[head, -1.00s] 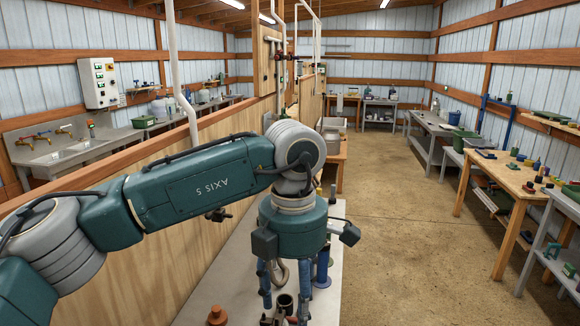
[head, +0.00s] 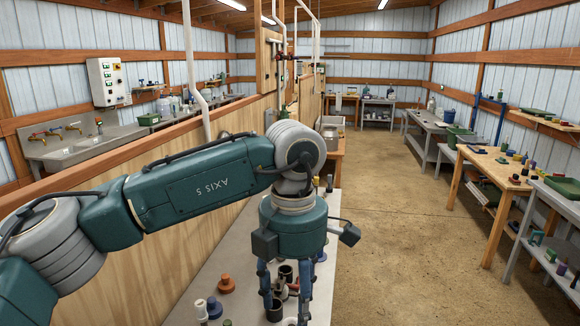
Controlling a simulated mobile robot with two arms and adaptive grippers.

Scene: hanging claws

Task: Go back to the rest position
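My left arm comes in from the left and bends down at a grey joint. My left gripper (head: 285,297) hangs from it with its blue fingers pointing down and spread apart. The fingers are above the grey bench (head: 212,305), and the lower fingertips are partly hard to make out against the objects below. I see nothing held between them. A black cup (head: 286,272) and a dark pot (head: 274,312) show between and beside the fingers, apparently on the bench behind. My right gripper is not in view.
An orange piece (head: 226,285), a blue piece (head: 214,308) and a white piece (head: 200,308) stand on the bench. A wooden partition (head: 130,255) runs along its left. A wooden table (head: 495,168) stands to the right. The floor (head: 400,240) between is clear.

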